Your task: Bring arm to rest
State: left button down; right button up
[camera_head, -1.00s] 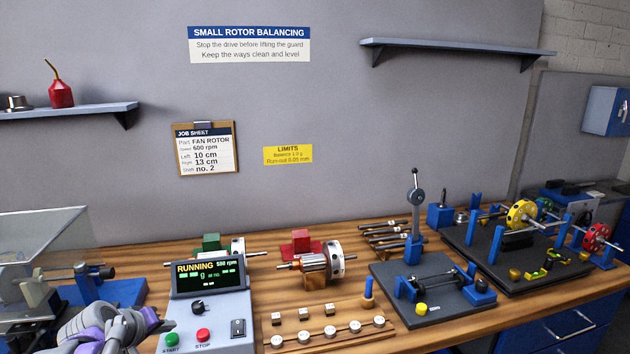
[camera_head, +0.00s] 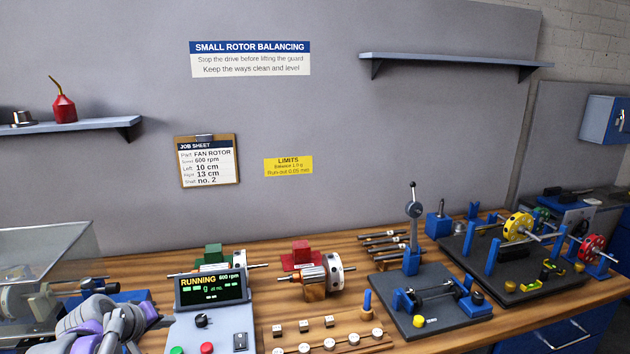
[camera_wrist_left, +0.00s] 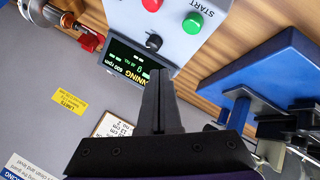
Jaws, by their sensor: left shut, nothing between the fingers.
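My left arm (camera_head: 95,328) comes in low at the left of the head view, its gripper (camera_head: 160,320) beside the left side of the control box (camera_head: 215,330). In the left wrist view the gripper (camera_wrist_left: 158,78) is shut and empty, its fingers in front of the box's display edge. The display (camera_head: 211,288) reads RUNNING and 600 rpm. The green START button (camera_wrist_left: 192,22) and the red STOP button (camera_wrist_left: 152,4) are clear of the fingers. My right gripper is not in view.
A clear guard (camera_head: 45,243) stands over a blue-based machine at the far left. Several small weights sit on a wooden block (camera_head: 345,335) right of the box. A rotor (camera_head: 315,273), a dark-based press (camera_head: 435,315) and a balancing stand (camera_head: 510,270) fill the bench's right.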

pick_arm(q)
jog(key=s+d+f+m+g+p, duration=0.2)
jog(key=s+d+f+m, duration=0.25)
jog(key=s+d, duration=0.85)
jog(key=s+d+f+m+g, duration=0.1)
jog(key=s+f, duration=0.3)
jog(key=s, duration=0.3)
jog(key=s+f+m, duration=0.2)
jog(key=s+f, duration=0.2)
jog(key=s, duration=0.3)
jog(key=shift+s+d+f+g+y, duration=0.25)
jog(key=shift+s+d+g+y, duration=0.1)
jog(key=shift+d+g+y, duration=0.05)
jog(key=shift+m, duration=0.25)
